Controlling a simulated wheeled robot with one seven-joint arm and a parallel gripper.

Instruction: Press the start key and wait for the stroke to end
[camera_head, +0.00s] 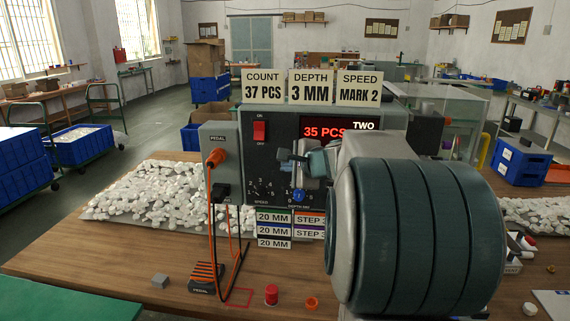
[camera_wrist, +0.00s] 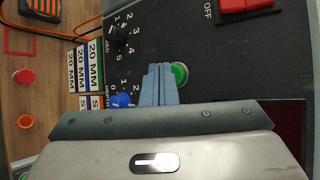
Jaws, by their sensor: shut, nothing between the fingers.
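The pad printer (camera_head: 283,125) is a dark-faced machine on the wooden table, with a red display (camera_head: 324,132) reading 35 PCS. The green start key (camera_wrist: 180,74) shows in the wrist view, partly covered by my fingers; in the head view my gripper hides it. My gripper (camera_wrist: 160,70) is shut and empty, its blue-grey fingertips pointing at the panel right beside the green key. I cannot tell whether they touch it. In the head view my gripper (camera_head: 284,155) is in front of the panel, and my arm covers the machine's right side.
A red ON/OFF switch (camera_head: 260,131), a black speed knob (camera_wrist: 117,35) and a blue depth knob (camera_head: 298,196) are close by. Signs above read COUNT 37 PCS (camera_head: 263,87), DEPTH 3 MM and SPEED MARK 2. An orange cable (camera_head: 212,240) and pedal (camera_head: 206,276) are at the left.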

